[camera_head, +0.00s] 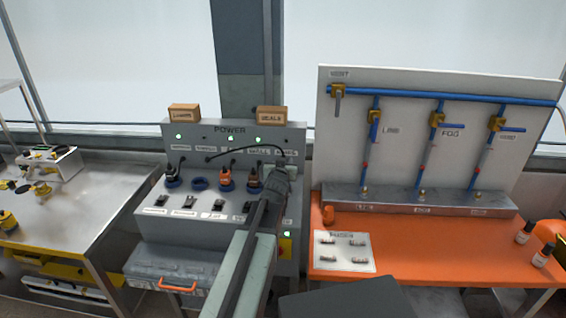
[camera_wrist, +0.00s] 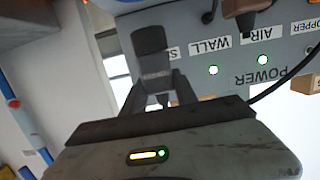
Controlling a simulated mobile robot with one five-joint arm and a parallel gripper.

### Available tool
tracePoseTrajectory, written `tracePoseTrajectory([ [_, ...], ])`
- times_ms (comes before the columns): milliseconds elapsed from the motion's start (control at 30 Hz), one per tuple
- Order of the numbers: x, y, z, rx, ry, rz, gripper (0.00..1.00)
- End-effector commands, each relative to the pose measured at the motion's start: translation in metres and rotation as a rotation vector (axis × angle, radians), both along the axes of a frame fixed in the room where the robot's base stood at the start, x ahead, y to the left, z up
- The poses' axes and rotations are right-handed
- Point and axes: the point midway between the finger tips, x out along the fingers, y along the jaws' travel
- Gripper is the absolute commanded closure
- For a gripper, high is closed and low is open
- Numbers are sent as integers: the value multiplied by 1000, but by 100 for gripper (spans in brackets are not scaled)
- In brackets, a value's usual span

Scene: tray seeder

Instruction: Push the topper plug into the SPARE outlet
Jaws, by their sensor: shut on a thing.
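The grey POWER panel (camera_head: 232,130) has a row of labelled outlets. The SPARE label is partly visible at its right end, and the SPARE outlet is hidden behind my gripper (camera_head: 279,172). In the wrist view my gripper (camera_wrist: 155,85) is shut on a dark plug (camera_wrist: 150,40), which I take as the topper plug. The plug is in front of the panel's SPARE end; whether it touches the outlet cannot be told. A black cable (camera_head: 245,150) arches across the panel towards my gripper. The second outlet (camera_head: 200,184), a blue ring, is empty.
Plugs stand in the AIR (camera_head: 226,180) and WALL (camera_head: 253,178) outlets and at the far left (camera_head: 173,178). Switches (camera_head: 189,201) line the panel's lower front. Right is an orange bench (camera_head: 400,250) with a pipe board (camera_head: 350,150); left, a metal table (camera_head: 70,215).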

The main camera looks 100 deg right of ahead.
Motion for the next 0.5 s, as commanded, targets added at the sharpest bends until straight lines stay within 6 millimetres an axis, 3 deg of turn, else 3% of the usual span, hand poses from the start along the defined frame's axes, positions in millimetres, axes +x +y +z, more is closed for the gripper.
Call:
tracePoseTrajectory([
  [33, 0, 0, -10, -1, 0, 0, 100],
  [500, 0, 0, -51, -1, 0, 0, 100],
])
